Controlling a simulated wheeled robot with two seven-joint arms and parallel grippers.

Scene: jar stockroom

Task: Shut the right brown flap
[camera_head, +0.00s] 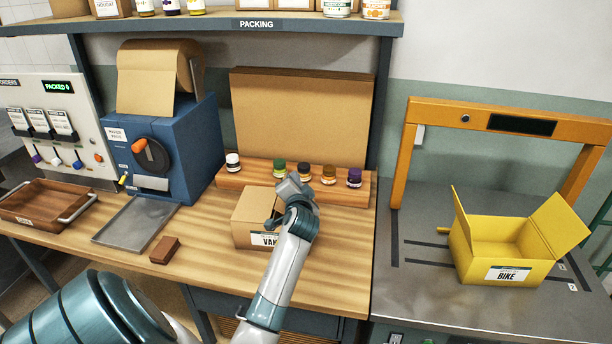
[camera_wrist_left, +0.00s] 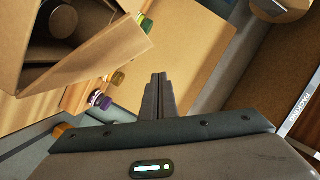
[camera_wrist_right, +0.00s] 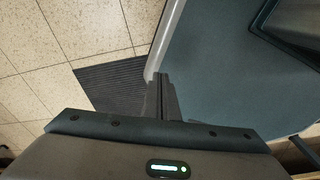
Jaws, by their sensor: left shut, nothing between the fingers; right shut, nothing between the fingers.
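The brown box (camera_head: 250,233), labelled "VA…", stands on the wooden bench, its right side partly hidden by my left arm. In the left wrist view its right brown flap (camera_wrist_left: 108,58) stands out from the box, not flat. Inside the opening a dark round thing (camera_wrist_left: 62,18) shows. My left gripper (camera_head: 283,186) is shut and empty, at the box's upper right in the head view. In the left wrist view its fingers (camera_wrist_left: 158,92) are apart from the flap in the picture. My right gripper (camera_wrist_right: 162,92) is shut and empty, away from the box, above the floor.
A wooden jar rack (camera_head: 228,180) with several jars is behind the box, and upright cardboard sheets (camera_head: 300,115) stand behind that. A yellow box (camera_head: 470,240) with open flaps is on the grey table at right. A small brown block (camera_head: 164,250) lies left of the box.

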